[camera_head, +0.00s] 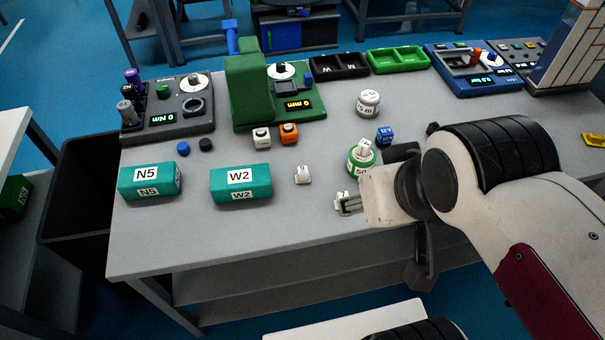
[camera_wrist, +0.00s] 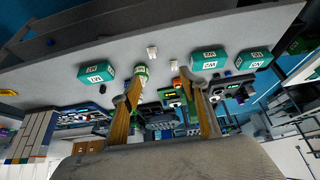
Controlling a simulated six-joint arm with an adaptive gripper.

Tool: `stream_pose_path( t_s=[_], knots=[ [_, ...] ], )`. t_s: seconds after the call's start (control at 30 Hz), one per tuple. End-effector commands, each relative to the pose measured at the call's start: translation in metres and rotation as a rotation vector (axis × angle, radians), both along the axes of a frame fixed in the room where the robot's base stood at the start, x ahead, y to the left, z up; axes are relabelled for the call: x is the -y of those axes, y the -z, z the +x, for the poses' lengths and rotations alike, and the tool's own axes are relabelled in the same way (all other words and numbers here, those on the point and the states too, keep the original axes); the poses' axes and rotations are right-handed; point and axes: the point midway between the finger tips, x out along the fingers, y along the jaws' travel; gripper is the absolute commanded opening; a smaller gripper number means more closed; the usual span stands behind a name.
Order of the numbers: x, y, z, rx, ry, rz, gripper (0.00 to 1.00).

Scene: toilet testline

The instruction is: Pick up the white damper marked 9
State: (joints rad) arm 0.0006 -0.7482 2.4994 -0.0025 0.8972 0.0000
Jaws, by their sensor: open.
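One small white damper (camera_head: 302,174) stands on the grey table right of the W2 box; its mark is too small to read surely. A second white damper (camera_head: 341,200) shows near the front edge, partly overlapped by my gripper (camera_head: 351,204). A third white piece (camera_head: 366,147) sits on a green-and-white cylinder (camera_head: 361,162). I cannot tell which is marked 9. In the wrist view my gripper (camera_wrist: 161,84) is open and empty, its two fingers apart. Two white dampers, one nearer the edge (camera_wrist: 152,52) and one beside it (camera_wrist: 174,65), lie beyond the fingertips.
Teal boxes N5 (camera_head: 150,181) and W2 (camera_head: 240,184) stand at the left front. Test devices (camera_head: 168,115) and trays (camera_head: 397,60) line the rear.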

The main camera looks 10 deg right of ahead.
Motion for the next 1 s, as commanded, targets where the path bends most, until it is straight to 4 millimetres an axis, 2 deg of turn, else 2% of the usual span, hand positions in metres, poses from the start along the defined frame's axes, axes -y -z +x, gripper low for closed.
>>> stream_pose_path(
  t_s=[0.17, 0.27, 0.7, 1.0],
  knots=[
    [0.009, -0.002, 0.012, 0.014, 0.004, -0.032, 0.44],
    [0.02, -0.004, 0.027, 0.032, 0.007, -0.069, 0.44],
    [0.083, -0.016, 0.126, 0.154, -0.05, -0.312, 0.44],
    [0.111, -0.014, 0.193, 0.229, -0.161, -0.445, 0.44]
  ],
)
